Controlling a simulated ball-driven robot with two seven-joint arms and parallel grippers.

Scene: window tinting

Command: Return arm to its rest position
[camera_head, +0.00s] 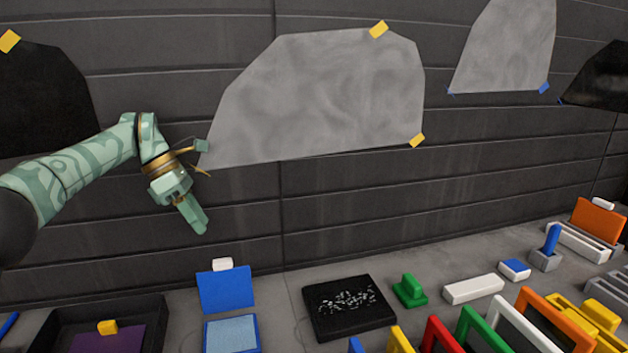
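My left arm (75,175) reaches in from the left, in front of the dark wall. Its pale green gripper (203,186) has its fingers spread apart, one high and one pointing down to the right. I see nothing held between them. The gripper is by the lower left corner of a large grey film sheet (320,95) on the wall. A small yellow piece shows at that corner; I cannot tell if the gripper touches it. My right arm and gripper are not in view.
A black film (42,100) hangs at the left, another grey film (508,45) at the upper right. Below is a bench (285,290) with a blue open box (226,290), a black tray (348,309), a green block (409,292), colored frames (478,330) and a dark tray (157,330).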

